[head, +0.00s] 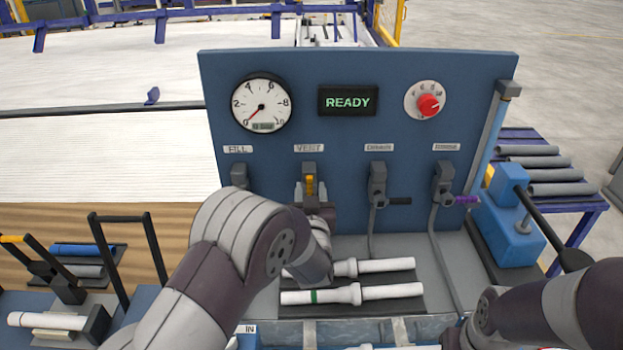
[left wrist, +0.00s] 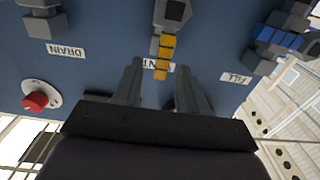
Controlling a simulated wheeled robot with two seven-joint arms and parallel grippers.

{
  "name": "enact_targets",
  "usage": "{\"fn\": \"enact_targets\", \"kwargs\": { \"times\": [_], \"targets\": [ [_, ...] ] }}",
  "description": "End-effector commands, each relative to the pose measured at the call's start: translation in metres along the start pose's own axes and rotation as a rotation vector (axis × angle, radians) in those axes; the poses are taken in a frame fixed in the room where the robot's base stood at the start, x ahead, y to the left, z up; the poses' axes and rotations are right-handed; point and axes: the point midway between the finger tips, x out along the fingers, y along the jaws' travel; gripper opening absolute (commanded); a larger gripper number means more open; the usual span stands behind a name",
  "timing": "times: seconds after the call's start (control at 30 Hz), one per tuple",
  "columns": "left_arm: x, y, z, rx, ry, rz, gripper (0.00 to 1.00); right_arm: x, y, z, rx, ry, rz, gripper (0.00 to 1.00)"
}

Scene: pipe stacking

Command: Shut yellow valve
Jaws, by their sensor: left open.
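The yellow valve handle (head: 310,186) is on the grey valve under the VENT label (head: 309,147) on the blue panel. In the left wrist view the yellow handle (left wrist: 165,48) extends from its grey valve body (left wrist: 172,12) across the VENT label, between the finger lines. My left gripper (head: 314,198) is in front of this valve, partly hidden by my own arm. It is open, with its fingers (left wrist: 159,82) apart on either side of the handle's end. I cannot tell whether they touch it. My right arm shows at the lower right, but its gripper is out of view.
A blue handle (left wrist: 283,38) shows near the FILL label. White pipes (head: 352,293) lie below the panel. A blue pump (head: 512,225) stands at right.

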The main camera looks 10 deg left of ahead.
Motion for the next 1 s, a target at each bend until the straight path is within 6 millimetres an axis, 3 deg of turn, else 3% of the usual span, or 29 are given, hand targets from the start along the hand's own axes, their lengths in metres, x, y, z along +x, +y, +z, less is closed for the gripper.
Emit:
{"fn": "enact_targets", "kwargs": {
  "times": [0.2,0.57,0.7,1.0],
  "targets": [
    [0.031,-0.001,-0.001,0.001,-0.001,-0.001,0.41,-0.006,0.0,-0.001,0.0,0.0,0.0,0.41],
    [0.038,0.0,0.0,0.001,-0.001,0.0,0.41,-0.006,0.0,-0.001,0.0,0.0,0.0,0.41],
    [0.038,0.0,0.0,0.0,-0.001,0.0,0.0,-0.007,0.0,-0.001,0.0,0.0,0.0,0.41],
    [0.038,0.001,0.0,0.012,-0.001,0.0,0.0,-0.007,0.0,-0.001,0.0,0.0,0.0,0.41]
  ]
}}
